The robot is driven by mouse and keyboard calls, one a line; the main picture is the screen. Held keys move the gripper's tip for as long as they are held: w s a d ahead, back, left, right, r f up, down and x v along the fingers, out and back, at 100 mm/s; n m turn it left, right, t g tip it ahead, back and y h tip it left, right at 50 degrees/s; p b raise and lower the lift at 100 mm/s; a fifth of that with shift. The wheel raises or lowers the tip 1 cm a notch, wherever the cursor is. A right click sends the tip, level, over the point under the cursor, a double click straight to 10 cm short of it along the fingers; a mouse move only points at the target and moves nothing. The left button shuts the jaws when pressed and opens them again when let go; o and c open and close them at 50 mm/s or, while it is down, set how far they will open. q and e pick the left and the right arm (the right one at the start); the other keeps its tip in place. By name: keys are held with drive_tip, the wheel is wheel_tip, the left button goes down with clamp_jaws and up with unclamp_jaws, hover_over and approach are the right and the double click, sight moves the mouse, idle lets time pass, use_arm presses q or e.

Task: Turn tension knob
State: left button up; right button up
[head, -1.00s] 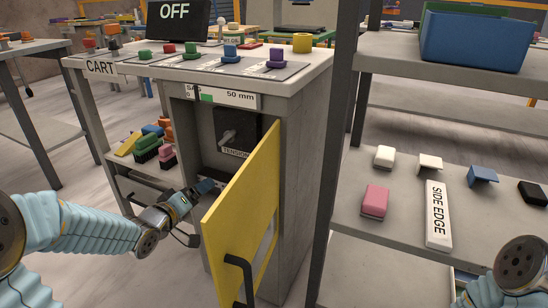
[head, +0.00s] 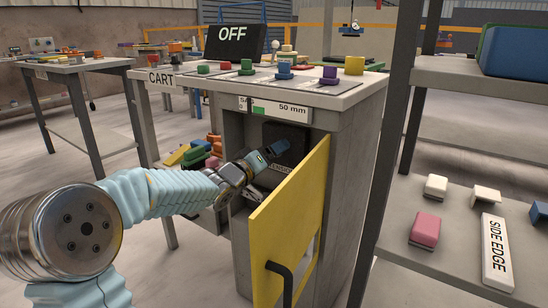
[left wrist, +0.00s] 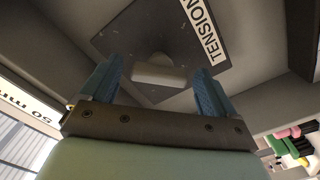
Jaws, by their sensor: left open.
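The tension knob (left wrist: 158,73) is a pale bar-shaped handle on a dark square plate (left wrist: 120,28) labelled TENSION in the left wrist view. In the head view the dark plate (head: 290,138) shows inside the cart's open compartment, and my gripper hides the knob. My left gripper (head: 280,147) reaches into the compartment in front of the plate. In the left wrist view the left gripper (left wrist: 155,88) is open, with one blue finger on each side of the knob. I cannot tell whether the fingers touch it. My right gripper is not in view.
The yellow door (head: 285,225) stands open just right of my left arm, with a black handle (head: 280,280). The cart top (head: 345,95) holds several coloured knobs and an OFF display (head: 234,42). A side shelf (head: 455,235) with blocks stands at the right.

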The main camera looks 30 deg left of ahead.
use_arm(q)
drive_tip(key=shift+w, duration=0.75)
drive_tip(key=c, duration=1.1)
drive_tip(key=shift+o, duration=0.2)
drive_tip(key=shift+r+n+p, duration=0.2)
drive_tip(key=shift+n+p, duration=0.2)
drive_tip(key=shift+p, duration=0.3)
drive_tip(key=n+p, duration=0.4)
drive_tip(key=p, duration=0.2)
drive_tip(key=shift+r+n+p, duration=0.15)
drive_tip(key=shift+n+p, duration=0.15)
drive_tip(key=n+p, duration=0.3)
drive_tip(key=shift+n+p, duration=0.35)
drive_tip(key=shift+n, duration=0.05)
drive_tip(key=n+p, duration=0.3)
drive_tip(key=shift+f+n, duration=0.2)
drive_tip(key=shift+n, duration=0.1)
drive_tip(key=shift+f+n+p, duration=0.1)
drive_tip(key=shift+n+p, duration=0.3)
drive_tip(key=shift+n, duration=0.3)
